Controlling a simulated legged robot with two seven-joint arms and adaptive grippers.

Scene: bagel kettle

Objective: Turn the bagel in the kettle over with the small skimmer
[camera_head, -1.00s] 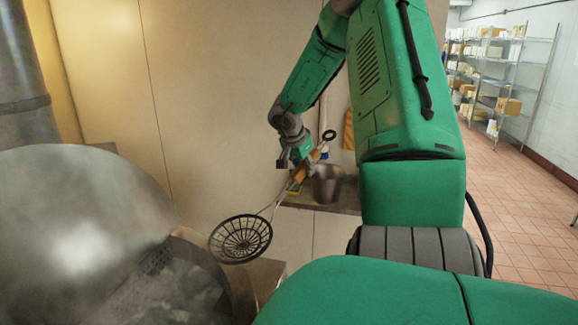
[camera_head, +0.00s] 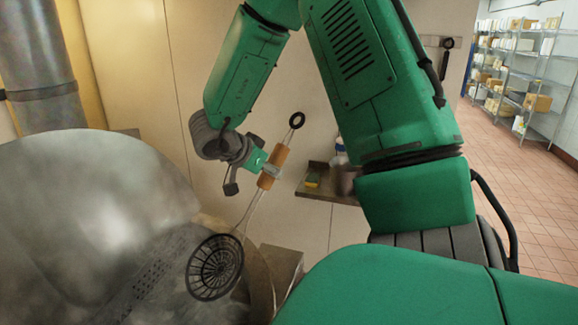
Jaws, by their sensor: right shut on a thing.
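The small skimmer has a round black wire basket (camera_head: 215,267), a thin metal shaft, a wooden handle (camera_head: 273,168) and a black ring at its top end. My right gripper (camera_head: 264,170) is shut on the wooden handle. The skimmer hangs tilted, basket down, in front of the kettle's right rim. The kettle (camera_head: 262,285) is at the lower left, with its big domed metal lid (camera_head: 90,210) raised and steam inside. No bagel can be made out through the steam. My left gripper is out of view.
A small wall shelf (camera_head: 335,197) holds a yellow-green sponge (camera_head: 312,181) and a metal container, partly behind my arm. A metal pipe (camera_head: 45,75) stands at the left. Wire shelving (camera_head: 520,75) with boxes is far right, beyond open tiled floor.

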